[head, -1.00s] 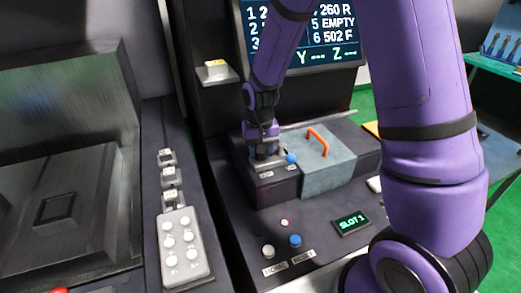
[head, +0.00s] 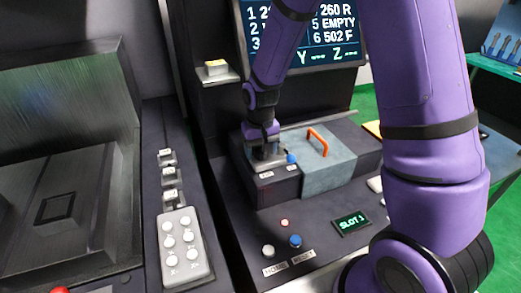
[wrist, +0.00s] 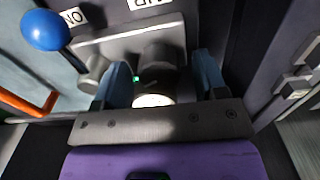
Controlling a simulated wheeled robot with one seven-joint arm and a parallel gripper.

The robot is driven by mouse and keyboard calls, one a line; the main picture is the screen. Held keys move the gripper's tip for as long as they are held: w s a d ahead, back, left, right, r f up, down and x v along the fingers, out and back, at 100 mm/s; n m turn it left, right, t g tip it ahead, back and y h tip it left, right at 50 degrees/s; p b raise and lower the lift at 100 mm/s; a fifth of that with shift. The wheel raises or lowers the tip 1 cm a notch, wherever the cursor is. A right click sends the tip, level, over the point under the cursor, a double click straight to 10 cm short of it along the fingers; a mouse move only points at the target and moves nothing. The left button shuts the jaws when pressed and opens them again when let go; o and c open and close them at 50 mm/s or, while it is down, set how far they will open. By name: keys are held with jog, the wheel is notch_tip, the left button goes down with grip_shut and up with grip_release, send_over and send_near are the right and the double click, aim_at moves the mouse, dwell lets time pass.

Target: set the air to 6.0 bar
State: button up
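The air unit is a grey block (wrist: 112,46) under an upside-down label that appears to read AIR. A dark round knob (wrist: 160,58) sticks out of it, with a pale, bright gauge-like disc (wrist: 152,101) below; no reading is legible. My gripper (wrist: 161,85) is open, with one blue finger on each side of the knob and a visible gap on both sides. In the head view my gripper (head: 267,154) is down at the unit on the dark box and hides most of it.
An orange handle (head: 317,141) on a grey lid is right of my gripper. Blue (head: 295,241) and white (head: 268,251) buttons and a SLOT 1 display (head: 351,222) are in front. A button pendant (head: 181,247) lies left. A screen (head: 320,35) stands behind.

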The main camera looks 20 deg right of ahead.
aim_at(260, 149)
notch_tip(260, 149, up, 11)
dwell(0.8)
jog(key=shift+f, duration=0.1)
jog(key=s+d+r+t, duration=0.2)
jog(key=s+d+r, duration=0.2)
jog(key=s+r, duration=0.7)
jog(key=s+d+r+t, duration=0.1)
jog(key=s+r, duration=0.2)
jog(key=s, duration=0.4)
jog(key=s+d+r+t, duration=0.2)
jog(key=s+r, duration=0.2)
jog(key=s, duration=0.3)
jog(key=shift+s, duration=0.2)
dwell(3.2)
